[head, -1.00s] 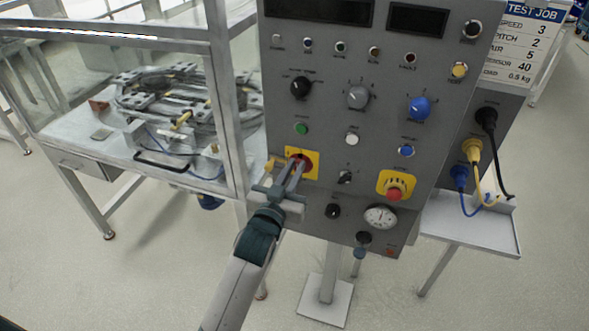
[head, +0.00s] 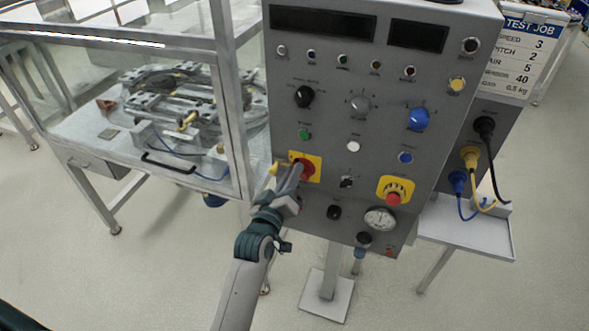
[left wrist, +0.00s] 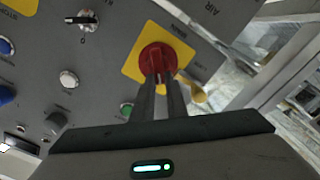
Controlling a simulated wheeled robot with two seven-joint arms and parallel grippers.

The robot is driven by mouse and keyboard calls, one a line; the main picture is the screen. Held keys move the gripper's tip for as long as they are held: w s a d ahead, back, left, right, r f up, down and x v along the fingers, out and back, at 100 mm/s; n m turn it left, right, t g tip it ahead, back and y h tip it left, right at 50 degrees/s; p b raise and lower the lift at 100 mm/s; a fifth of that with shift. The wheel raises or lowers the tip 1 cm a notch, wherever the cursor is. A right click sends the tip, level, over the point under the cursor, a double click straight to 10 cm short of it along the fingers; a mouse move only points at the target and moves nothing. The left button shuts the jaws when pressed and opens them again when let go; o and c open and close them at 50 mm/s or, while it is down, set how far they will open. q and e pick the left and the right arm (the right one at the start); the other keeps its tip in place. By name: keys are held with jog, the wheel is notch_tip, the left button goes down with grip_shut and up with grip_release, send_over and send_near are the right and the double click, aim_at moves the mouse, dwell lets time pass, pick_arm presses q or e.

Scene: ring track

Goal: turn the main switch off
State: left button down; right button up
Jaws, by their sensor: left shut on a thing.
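The main switch is a red rotary knob (head: 306,169) on a yellow square plate (head: 317,162) at the lower left of the grey control panel. In the left wrist view the red knob (left wrist: 157,60) sits on its yellow plate (left wrist: 133,66), with the word "MAIN" partly readable. My left gripper (head: 297,176) is at the knob, its two fingers shut on the knob's grip. In the left wrist view the fingertips (left wrist: 161,80) cover the near part of the knob. A yellow tag-like piece (left wrist: 193,92) hangs beside the plate. My right gripper is not in view.
A glazed metal enclosure (head: 236,120) with a ring track (head: 170,95) stands close on the left.

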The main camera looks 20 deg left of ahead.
pick_arm(q)
jog(key=shift+a+f+n+p, duration=0.2)
jog(key=shift+n+p, duration=0.3)
jog(key=shift+n, duration=1.15)
jog(key=shift+a+f+n+p, duration=0.1)
jog(key=shift+f+n+p, duration=0.35)
jog(key=shift+n, duration=1.25)
jog(key=shift+a+f+n+p, duration=0.15)
jog(key=shift+n+p, duration=0.4)
jog(key=shift+n, duration=1.1)
jog(key=c, duration=1.8)
grip_release()
jog(key=shift+o, duration=0.2)
jog(key=shift+s, duration=0.1)
jog(key=s+p, duration=0.2)
jog(key=s, duration=1.5)
jog(key=shift+a, duration=0.25)
